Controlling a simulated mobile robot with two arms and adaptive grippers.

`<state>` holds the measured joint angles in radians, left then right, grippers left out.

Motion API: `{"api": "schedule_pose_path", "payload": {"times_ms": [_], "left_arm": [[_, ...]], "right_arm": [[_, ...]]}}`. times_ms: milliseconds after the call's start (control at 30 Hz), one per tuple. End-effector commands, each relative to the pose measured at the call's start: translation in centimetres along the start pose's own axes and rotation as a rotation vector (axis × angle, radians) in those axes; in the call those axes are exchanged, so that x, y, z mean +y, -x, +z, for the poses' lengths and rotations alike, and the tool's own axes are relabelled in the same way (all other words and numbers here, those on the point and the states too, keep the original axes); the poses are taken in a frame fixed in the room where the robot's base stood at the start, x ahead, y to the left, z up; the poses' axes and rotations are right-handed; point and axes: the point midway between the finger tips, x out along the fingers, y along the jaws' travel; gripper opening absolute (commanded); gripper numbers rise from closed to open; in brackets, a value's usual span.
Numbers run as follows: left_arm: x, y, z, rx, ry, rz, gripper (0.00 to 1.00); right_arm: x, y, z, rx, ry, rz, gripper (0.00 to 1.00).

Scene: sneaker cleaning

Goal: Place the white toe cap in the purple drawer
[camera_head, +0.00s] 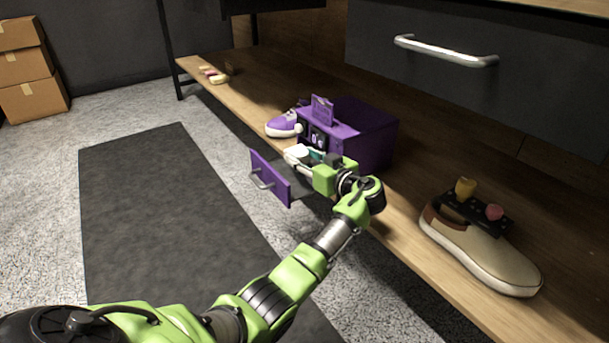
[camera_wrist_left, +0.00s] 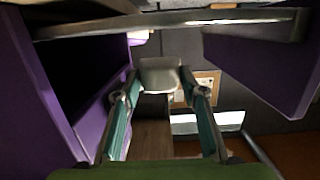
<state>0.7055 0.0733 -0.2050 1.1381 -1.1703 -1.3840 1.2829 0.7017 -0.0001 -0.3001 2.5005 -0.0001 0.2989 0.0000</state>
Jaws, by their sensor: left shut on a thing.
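The purple drawer (camera_head: 270,178) is pulled out of a purple box (camera_head: 365,125) on the low wooden shelf; its front panel has a metal handle. My left gripper (camera_head: 302,156) is over the open drawer, close to the box front. It is shut on the white toe cap (camera_head: 296,150). In the left wrist view the toe cap (camera_wrist_left: 159,74) sits between the teal-padded fingertips (camera_wrist_left: 158,92), with purple panels on both sides. Whether the toe cap touches the drawer floor cannot be told. My right gripper is not in view.
A beige shoe (camera_head: 482,255) is at the right of the wooden shelf (camera_head: 410,235), by a dark holder with yellow and pink items. A grey drawer with a handle (camera_head: 445,52) is above. A dark mat (camera_head: 160,200) covers the floor.

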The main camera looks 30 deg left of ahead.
Motion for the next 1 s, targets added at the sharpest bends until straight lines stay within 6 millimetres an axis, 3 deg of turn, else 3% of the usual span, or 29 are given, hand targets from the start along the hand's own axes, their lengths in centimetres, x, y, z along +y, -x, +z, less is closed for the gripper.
{"api": "schedule_pose_path", "payload": {"times_ms": [267, 400, 767, 800, 833, 1000], "left_arm": [[-0.1, -0.6, 3.8, 0.001, 0.000, 0.000, 0.17], [0.3, -0.6, 4.0, 0.001, 0.002, 0.000, 0.17], [0.3, -0.7, 4.1, 0.000, 0.001, 0.000, 0.17], [0.3, -0.7, 4.1, 0.000, 0.001, 0.000, 0.41], [0.3, -0.6, 4.0, 0.000, 0.001, 0.000, 0.46], [0.3, -0.6, 4.0, 0.000, 0.000, 0.000, 0.46]], "right_arm": [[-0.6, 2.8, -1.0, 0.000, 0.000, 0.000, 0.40], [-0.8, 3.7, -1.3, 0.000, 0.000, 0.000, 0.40], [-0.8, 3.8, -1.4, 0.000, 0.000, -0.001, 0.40], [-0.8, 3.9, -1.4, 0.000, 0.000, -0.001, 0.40], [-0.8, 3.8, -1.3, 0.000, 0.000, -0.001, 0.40], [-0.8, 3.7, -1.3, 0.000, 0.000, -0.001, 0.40]]}}
